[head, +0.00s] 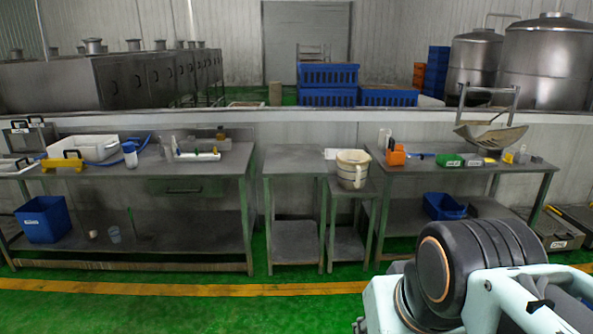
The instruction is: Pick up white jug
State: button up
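The white jug (352,170) is a cream-coloured, wide-mouthed vessel with darker bands. It stands upright on a small metal table (352,190) in the middle of the head view, near the right workbench. Nothing covers it. Part of my arm shows large at the lower right, well in front of the jug and apart from it. My gripper's fingers do not show, so I cannot see what they hold.
Another small table (290,162) stands left of the jug. The right bench (450,172) bears an orange item (396,155), a green box (448,160) and a metal scoop-like tray (490,136). The left bench (205,165) carries white trays. Green floor lies open in front.

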aim_at(384, 135)
jog(key=i+z, duration=0.1)
jog(key=i, duration=1.1)
jog(key=i+z, duration=0.3)
jog(key=i, duration=0.8)
jog(key=i+l+z, duration=0.1)
jog(key=i+l, duration=0.65)
jog(key=i, duration=0.05)
